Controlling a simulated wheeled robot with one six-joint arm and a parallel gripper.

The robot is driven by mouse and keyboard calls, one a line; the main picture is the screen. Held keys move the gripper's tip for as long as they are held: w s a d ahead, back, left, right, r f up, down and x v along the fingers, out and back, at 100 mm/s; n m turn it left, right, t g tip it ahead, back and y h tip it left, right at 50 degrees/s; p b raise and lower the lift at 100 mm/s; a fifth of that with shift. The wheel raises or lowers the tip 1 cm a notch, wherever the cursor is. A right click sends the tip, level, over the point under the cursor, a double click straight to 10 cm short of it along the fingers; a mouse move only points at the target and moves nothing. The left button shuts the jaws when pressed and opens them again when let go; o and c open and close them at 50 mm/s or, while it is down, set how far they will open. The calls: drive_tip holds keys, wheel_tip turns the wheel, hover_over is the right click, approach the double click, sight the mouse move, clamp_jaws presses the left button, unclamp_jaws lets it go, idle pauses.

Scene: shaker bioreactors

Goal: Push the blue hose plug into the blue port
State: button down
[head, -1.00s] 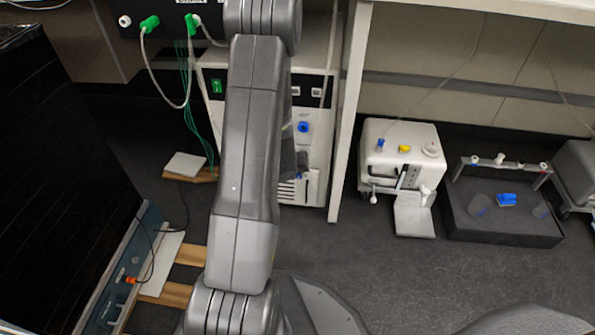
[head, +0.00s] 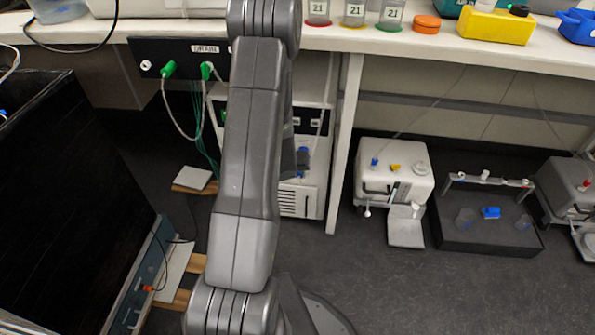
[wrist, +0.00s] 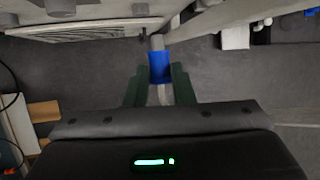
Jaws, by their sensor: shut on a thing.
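The blue hose plug (wrist: 160,66) is between the two green fingers of my gripper (wrist: 159,86) in the wrist view. A grey nose sticks out of its far end, and a pale hose runs back between the fingers. Just beyond is the white cabinet front. In the head view my arm hides most of the cabinet (head: 312,195); blue shows beside the dark gripper end, and I cannot tell plug from port there.
A white pump-like unit (head: 378,187) and a dark tray (head: 490,238) stand on the floor to the right. A white table leg (head: 346,140) is right beside the cabinet. A black box (head: 75,190) fills the left. The front floor is clear.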

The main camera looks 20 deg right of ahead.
drive_tip(key=shift+w+d+r+p, duration=0.25)
drive_tip(key=shift+w+d+p, duration=0.3)
drive_tip(key=shift+w+p, duration=0.55)
drive_tip(key=shift+w+d+r+p, duration=0.2)
drive_tip(key=shift+w+d+p, duration=0.4)
drive_tip(key=shift+p, duration=0.85)
drive_tip(key=shift+w+f, duration=0.1)
drive_tip(key=shift+f, duration=0.1)
drive_tip(key=shift+w+d+p, duration=0.3)
drive_tip(key=shift+w+p, duration=0.1)
drive_tip(key=shift+w, duration=0.1)
drive_tip(key=shift+w+d+p, duration=0.25)
drive_tip(key=shift+w+p, duration=0.1)
drive_tip(key=shift+w, duration=0.15)
drive_tip(key=c, duration=1.1)
unclamp_jaws()
drive_tip(key=shift+c, duration=0.2)
drive_tip(key=p+v, duration=0.4)
drive_tip(key=v, duration=1)
